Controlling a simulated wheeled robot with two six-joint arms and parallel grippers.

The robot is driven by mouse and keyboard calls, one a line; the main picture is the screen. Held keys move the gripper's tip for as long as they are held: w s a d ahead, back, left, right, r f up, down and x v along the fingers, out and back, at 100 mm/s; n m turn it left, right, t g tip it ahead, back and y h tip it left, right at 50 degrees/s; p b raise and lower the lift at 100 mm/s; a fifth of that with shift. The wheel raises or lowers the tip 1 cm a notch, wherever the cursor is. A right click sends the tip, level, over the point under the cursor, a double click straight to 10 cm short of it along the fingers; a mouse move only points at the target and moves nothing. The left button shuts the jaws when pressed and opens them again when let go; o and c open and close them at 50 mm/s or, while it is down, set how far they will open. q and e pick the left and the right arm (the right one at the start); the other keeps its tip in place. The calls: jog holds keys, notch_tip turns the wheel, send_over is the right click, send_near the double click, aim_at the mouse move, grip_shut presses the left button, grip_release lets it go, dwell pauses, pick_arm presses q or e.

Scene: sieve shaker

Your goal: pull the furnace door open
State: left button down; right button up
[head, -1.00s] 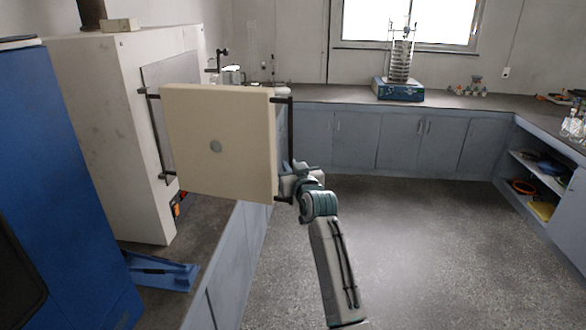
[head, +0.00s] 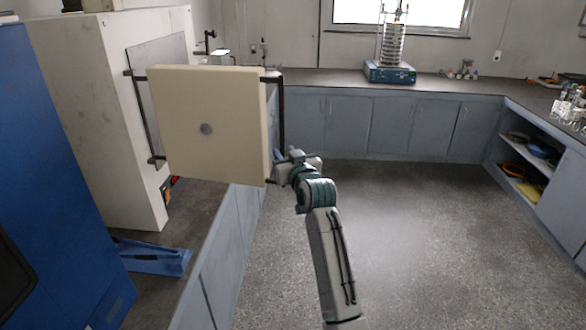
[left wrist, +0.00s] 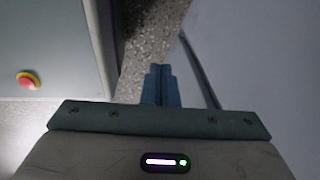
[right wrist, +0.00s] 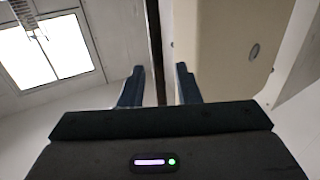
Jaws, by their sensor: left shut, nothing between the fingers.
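The furnace (head: 95,110) is a pale box on the left counter. Its thick cream door (head: 207,120) stands swung out from the front, with a round grey spot on its face. A vertical dark handle bar (head: 282,108) runs along the door's right edge. My right gripper (head: 284,165) is at the lower end of this bar. In the right wrist view, its fingers (right wrist: 158,85) are apart with the dark bar (right wrist: 154,45) between them and gaps showing on both sides. My left gripper (left wrist: 160,85) shows only in the left wrist view, shut and empty, away from the door.
A blue machine (head: 50,180) stands at the near left, with a blue object (head: 150,257) on the counter beside it. A sieve shaker (head: 389,72) stands on the back counter. The floor (head: 420,240) is clear. A red button (left wrist: 27,82) shows in the left wrist view.

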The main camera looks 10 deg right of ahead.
jog(key=s+b, duration=0.2)
jog(key=s, duration=0.5)
jog(key=shift+d, duration=0.4)
jog(key=shift+s, duration=0.1)
